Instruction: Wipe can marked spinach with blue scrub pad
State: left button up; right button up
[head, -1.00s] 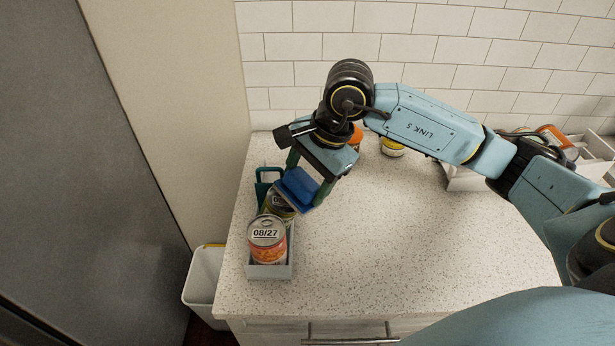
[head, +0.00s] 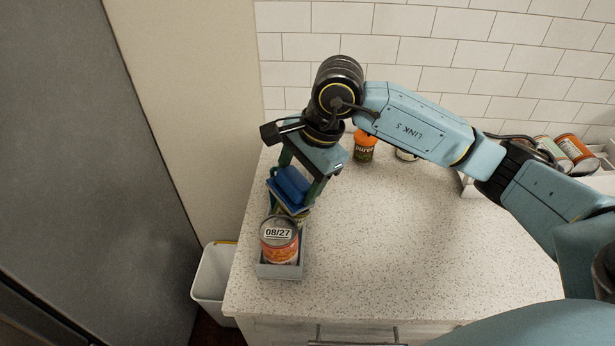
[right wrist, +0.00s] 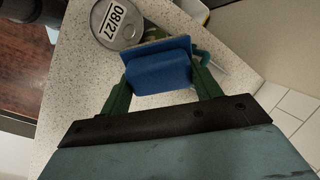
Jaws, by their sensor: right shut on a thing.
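My right gripper (head: 291,190) is shut on the blue scrub pad (head: 290,183), which also shows in the right wrist view (right wrist: 158,70). The pad is over the back part of a small grey tray (head: 280,271). A can (head: 300,218) behind the front can is mostly hidden by the pad and front can; I cannot read its label or tell whether the pad touches it. The front can (head: 279,245) stands upright, with 08/27 on its lid and an orange-red label; I cannot read the name. My left gripper is not in view.
An orange can (head: 364,147) and a partly hidden can (head: 405,156) stand at the back by the tiled wall. A white box (head: 607,160) with several cans is at the right. A white bin (head: 210,275) stands left of the counter. The counter's middle (head: 400,240) is clear.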

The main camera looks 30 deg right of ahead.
jog(key=shift+w+d+r+b, duration=0.1)
jog(key=shift+d+r+b, duration=0.05)
jog(key=shift+r+b, duration=0.2)
jog(key=shift+s+d+f+b, duration=0.2)
jog(key=shift+d+b, duration=0.15)
jog(key=shift+d, duration=0.05)
jog(key=shift+s+d+f+b, duration=0.15)
jog(key=shift+d+b, duration=0.15)
jog(key=shift+d, duration=0.05)
jog(key=shift+c, duration=0.3)
jog(key=shift+s+d+f+b, duration=0.2)
jog(key=shift+s+d+b, duration=0.1)
jog(key=shift+d, duration=0.2)
jog(key=shift+s+d+f+b, duration=0.15)
jog(key=shift+s+d+b, duration=0.15)
jog(key=shift+d, duration=0.2)
jog(key=shift+a, duration=0.1)
jog(key=p+v, duration=0.2)
jog(key=v, duration=0.4)
